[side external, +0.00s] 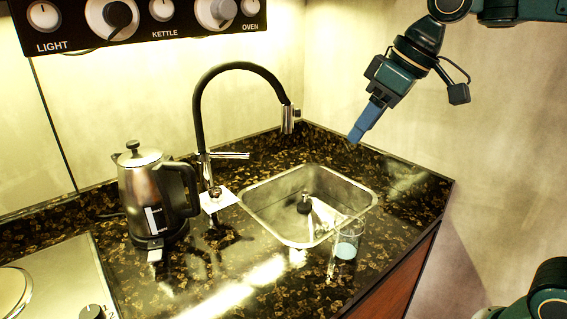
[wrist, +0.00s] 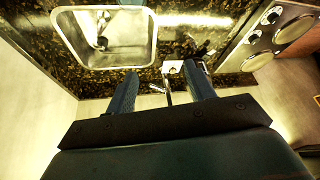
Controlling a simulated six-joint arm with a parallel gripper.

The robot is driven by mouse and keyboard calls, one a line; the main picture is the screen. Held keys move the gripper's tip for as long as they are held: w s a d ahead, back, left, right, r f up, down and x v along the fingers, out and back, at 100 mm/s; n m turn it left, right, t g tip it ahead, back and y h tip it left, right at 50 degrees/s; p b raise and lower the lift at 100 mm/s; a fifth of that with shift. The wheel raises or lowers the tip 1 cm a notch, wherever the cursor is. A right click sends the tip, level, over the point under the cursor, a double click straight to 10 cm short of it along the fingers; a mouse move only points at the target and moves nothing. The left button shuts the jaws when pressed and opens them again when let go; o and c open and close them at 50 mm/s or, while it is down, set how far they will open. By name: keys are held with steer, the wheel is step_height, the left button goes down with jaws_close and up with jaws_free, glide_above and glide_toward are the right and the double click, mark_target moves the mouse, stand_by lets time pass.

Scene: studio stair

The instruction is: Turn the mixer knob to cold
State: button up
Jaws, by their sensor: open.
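The mixer knob (side external: 215,191) is a small dark knob on a white plate (side external: 214,205) at the foot of the tap. The white plate also shows in the wrist view (wrist: 171,66), above and between my fingers; the knob's turned position is too small to tell. The tap (side external: 199,120) has a black arched hose and a metal base with a side lever. My gripper (side external: 357,136) hangs in the air right of the tap's spout, above the back right of the counter, well apart from the knob. In the wrist view my gripper (wrist: 161,73) has its fingers spread with nothing held.
A steel sink (side external: 275,190) lies right of the knob, with a glass (side external: 347,240) at its front corner. A kettle (side external: 145,195) stands left of the knob. A hob (side external: 60,285) is front left. A control panel (side external: 135,20) hangs above. The tap's hose arches between my gripper and the knob.

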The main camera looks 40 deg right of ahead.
steer(key=shift+s+d+f+m+h, duration=0.75)
steer(key=shift+s+d+f, duration=1.05)
steer(key=shift+s, duration=2.15)
steer(key=shift+s+d+f+m+h, duration=0.35)
steer(key=shift+s+d+f+m, duration=0.7)
steer(key=shift+s+f, duration=2.15)
steer(key=w+a+f+m+y, duration=0.1)
steer(key=w+a+m+y, duration=0.35)
steer(key=w, duration=0.75)
steer(key=w+a+f+m+y, duration=0.1)
steer(key=w+a+m+y, duration=0.3)
steer(key=w, duration=0.8)
steer(key=m+t+y, duration=0.5)
steer(key=m+y, duration=0.1)
steer(key=m, duration=0.9)
glide_toward(223, 198)
step_height(223, 198, up, 2)
steer(key=s+d, duration=0.2)
steer(key=s, duration=0.1)
steer(key=shift+w+d+f+m+t, duration=0.35)
steer(key=shift+d+f+m, duration=0.1)
steer(key=shift+m, duration=0.4)
steer(key=shift+x, duration=6.85)
